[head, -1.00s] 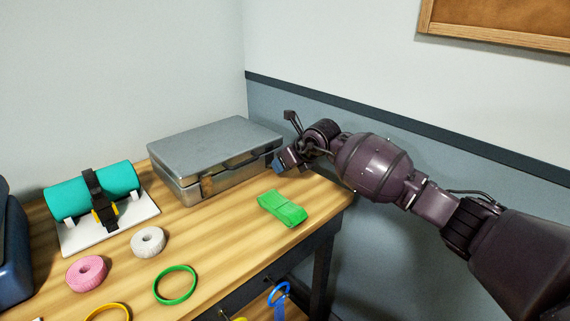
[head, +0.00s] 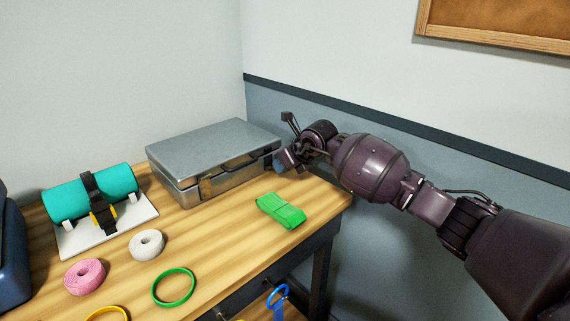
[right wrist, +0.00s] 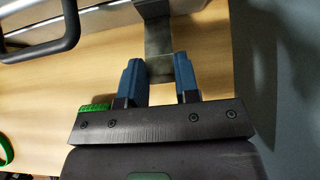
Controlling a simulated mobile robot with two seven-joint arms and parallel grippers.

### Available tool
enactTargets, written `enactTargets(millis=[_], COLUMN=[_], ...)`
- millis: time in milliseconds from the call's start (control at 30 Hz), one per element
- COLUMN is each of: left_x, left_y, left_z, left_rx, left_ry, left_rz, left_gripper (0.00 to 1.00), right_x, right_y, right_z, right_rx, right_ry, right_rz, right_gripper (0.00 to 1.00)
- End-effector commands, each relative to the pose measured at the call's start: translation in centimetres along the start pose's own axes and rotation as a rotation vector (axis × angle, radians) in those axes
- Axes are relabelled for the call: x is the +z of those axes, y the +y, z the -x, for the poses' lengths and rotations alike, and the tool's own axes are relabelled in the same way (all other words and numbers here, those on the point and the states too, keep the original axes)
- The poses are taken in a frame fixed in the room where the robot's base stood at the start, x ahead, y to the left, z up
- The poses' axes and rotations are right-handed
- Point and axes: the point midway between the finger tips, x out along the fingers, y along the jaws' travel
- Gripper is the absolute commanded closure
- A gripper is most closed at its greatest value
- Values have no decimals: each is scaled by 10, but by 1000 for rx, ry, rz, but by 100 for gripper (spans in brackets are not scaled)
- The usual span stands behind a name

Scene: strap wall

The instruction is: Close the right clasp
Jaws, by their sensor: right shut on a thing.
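A grey metal case (head: 213,146) lies on the table near the wall, its lid down. Its left clasp (head: 205,187) and dark handle (head: 239,160) show on the front. My right gripper (head: 281,164) is at the case's right front end. In the right wrist view, its two blue fingertips (right wrist: 159,72) are shut on the end of the right clasp (right wrist: 158,42), a flat metal strip reaching out from the case. In the head view my gripper hides this clasp. My left gripper is not in view.
A green folded strap (head: 281,210) lies in front of the case, close to my right gripper. A teal roll on a white stand (head: 107,231), tape rolls (head: 147,244) and a green ring (head: 173,287) are further left. The wall is close on the right.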

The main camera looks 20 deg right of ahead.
Motion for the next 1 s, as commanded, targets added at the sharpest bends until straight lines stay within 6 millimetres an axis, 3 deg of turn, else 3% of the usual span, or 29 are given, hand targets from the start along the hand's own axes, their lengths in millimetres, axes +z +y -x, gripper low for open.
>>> enactTargets(millis=[333,1000], left_x=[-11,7], left_y=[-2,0], left_z=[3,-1], left_rx=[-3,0], left_ry=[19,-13], left_rz=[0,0], left_gripper=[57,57], right_x=[16,39], right_y=[0,0], right_z=[4,-4], right_rx=[-3,0], right_ry=[169,558], right_rz=[1,-2], right_gripper=[100,100])
